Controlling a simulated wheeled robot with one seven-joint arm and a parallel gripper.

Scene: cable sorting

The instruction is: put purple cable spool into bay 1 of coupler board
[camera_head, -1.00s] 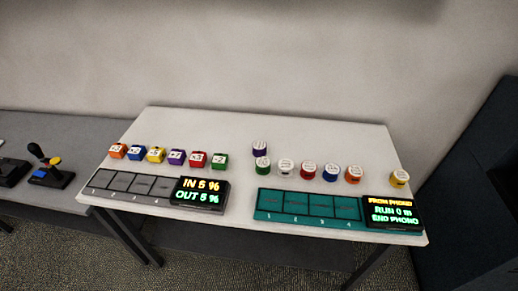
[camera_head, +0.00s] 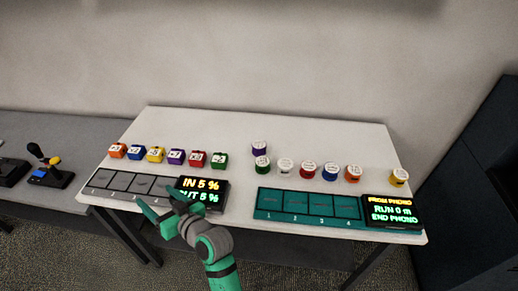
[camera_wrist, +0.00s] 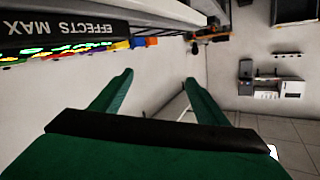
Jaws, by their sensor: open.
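The purple cable spool (camera_head: 260,148) stands on the white table behind the green spool, with a white top. The teal coupler board (camera_head: 310,205) lies at the table's front right, with bays numbered 1 to 4 from the left. Bay 1 (camera_head: 270,201) is its leftmost bay and looks empty. My gripper (camera_head: 158,211) is open and empty over the front edge of the left board, well left of the coupler board and the spool. In the wrist view its two green fingers (camera_wrist: 158,82) are spread apart with nothing between them.
Green (camera_head: 262,163), white, red, blue and orange spools stand in a row behind the coupler board, with a yellow spool (camera_head: 399,177) at right. A display (camera_head: 392,212) sits at the board's right end. Several coloured blocks (camera_head: 176,157) stand behind the dark left board (camera_head: 103,180).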

